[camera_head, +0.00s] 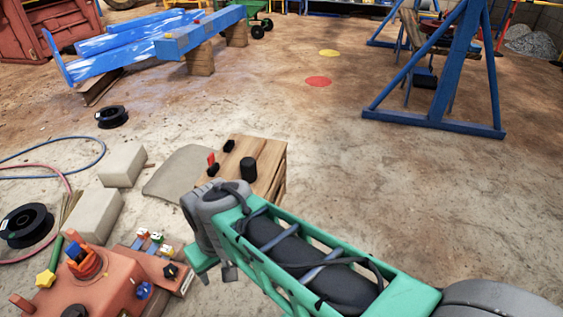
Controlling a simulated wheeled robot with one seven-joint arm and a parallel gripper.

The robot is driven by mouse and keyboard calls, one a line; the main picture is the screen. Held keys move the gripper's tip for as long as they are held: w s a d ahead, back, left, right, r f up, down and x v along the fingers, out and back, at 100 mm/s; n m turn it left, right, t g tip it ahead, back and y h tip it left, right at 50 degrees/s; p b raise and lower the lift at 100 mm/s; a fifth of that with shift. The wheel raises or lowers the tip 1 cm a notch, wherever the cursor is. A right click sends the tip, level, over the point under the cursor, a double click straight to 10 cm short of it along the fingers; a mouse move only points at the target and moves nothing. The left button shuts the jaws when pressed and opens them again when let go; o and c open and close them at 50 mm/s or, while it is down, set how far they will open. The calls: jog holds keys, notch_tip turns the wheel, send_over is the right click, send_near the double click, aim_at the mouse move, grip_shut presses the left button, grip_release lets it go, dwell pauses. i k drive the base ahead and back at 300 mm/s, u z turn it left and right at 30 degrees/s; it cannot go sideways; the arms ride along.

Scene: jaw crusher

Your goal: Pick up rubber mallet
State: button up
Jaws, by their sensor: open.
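A wooden crate (272,150) stands on the floor just beyond my arm, with several small things on its top. A short black cylinder (248,169) stands at its near right; it may be the head of the rubber mallet, but no handle shows clearly. My gripper (216,268) hangs at the end of my green arm, low and to the near left of the crate, apart from the black cylinder. The jaws are open, only partly seen beneath my wrist, and nothing shows between them. My wrist hides the crate's near left side.
A small black thing (229,146) and a red-and-black thing (212,164) lie on the crate. An orange-red machine part (95,295) and pale blocks (122,165) stand left. A blue frame (432,119) stands far right. The concrete floor right of the crate is clear.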

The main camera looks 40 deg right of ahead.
aim_at(248, 168)
jog(key=z, duration=2.1)
jog(key=k, duration=0.85)
jog(key=u, duration=0.9)
jog(key=i, duration=1)
jog(key=z, duration=0.05)
jog(key=k, duration=0.45)
jog(key=z, duration=0.85)
jog(key=i, duration=1.6)
jog(key=u, duration=0.05)
